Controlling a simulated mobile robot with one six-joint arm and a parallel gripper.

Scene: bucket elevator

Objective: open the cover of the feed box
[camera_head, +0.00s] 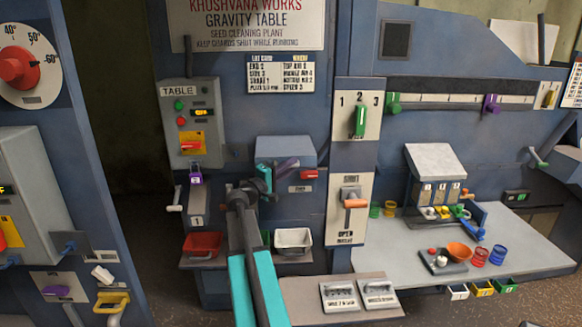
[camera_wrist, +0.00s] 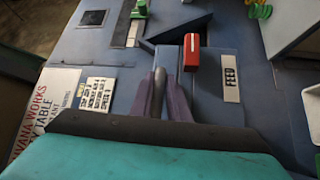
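The feed box (camera_head: 290,152) is a blue-grey box on the machine's front, with a small label below its right side. That label reads FEED (camera_wrist: 231,78) in the wrist view. The box's top looks closed in the head view. A red handle (camera_head: 309,174) sits at its right; a red block also shows in the wrist view (camera_wrist: 192,52). My gripper (camera_head: 275,172), with teal and purple parts, is at the box's left front and hides part of it. In the wrist view its purple fingers (camera_wrist: 162,88) stand apart on either side of a dark grey rod; firm contact cannot be told.
Below are a red bin (camera_head: 203,244) and a white bin (camera_head: 293,240). The TABLE control box (camera_head: 193,122) is to the left. A panel with an orange-handled lever (camera_head: 354,203) is to the right. A bench (camera_head: 400,262) with cups and small trays extends further right.

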